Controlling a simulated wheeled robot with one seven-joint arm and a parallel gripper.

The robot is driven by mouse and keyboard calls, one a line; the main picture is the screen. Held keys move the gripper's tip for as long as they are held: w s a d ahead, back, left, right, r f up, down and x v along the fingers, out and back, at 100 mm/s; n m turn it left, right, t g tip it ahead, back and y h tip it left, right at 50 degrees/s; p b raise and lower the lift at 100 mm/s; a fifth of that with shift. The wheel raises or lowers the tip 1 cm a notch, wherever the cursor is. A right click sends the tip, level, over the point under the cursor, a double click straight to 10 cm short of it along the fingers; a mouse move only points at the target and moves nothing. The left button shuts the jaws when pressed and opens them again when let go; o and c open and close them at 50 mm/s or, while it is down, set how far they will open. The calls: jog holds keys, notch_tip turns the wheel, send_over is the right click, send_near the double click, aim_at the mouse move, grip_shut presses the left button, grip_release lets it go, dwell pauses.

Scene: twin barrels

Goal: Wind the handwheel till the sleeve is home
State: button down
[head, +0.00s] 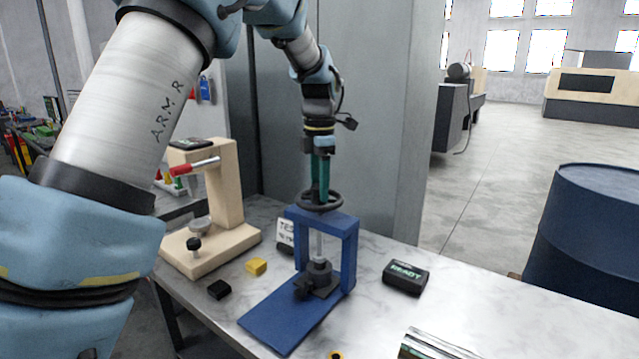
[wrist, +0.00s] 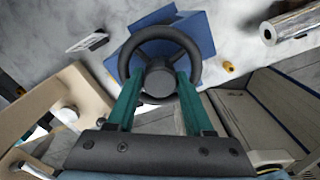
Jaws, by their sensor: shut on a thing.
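A dark handwheel (head: 335,201) sits on top of a blue press frame (head: 349,250) on the bench. A thin light screw (head: 317,245) runs down from the frame's top to a dark block (head: 319,273) on the blue base. A sleeve cannot be made out for certain. My gripper (head: 320,197) points straight down at the wheel from above. Its green fingers are shut on the handwheel's hub. In the wrist view the handwheel (wrist: 195,48) is a ring with a round hub (wrist: 160,76), and my gripper (wrist: 158,92) has one finger on each side of that hub.
A black box marked READY (head: 405,277) lies to the right. A blue barrel (head: 590,230) stands beyond the bench.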

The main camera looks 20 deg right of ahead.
jog(key=m+p, duration=0.1)
jog(key=m, duration=0.6)
jog(key=shift+d+r, duration=0.1)
jog(key=m, duration=0.6)
jog(key=shift+m, duration=0.4)
jog(key=m, duration=1.3)
jog(key=shift+p, duration=0.4)
jog(key=c, duration=0.6)
grip_release()
notch_tip(320, 180, up, 11)
jog(key=b, duration=0.3)
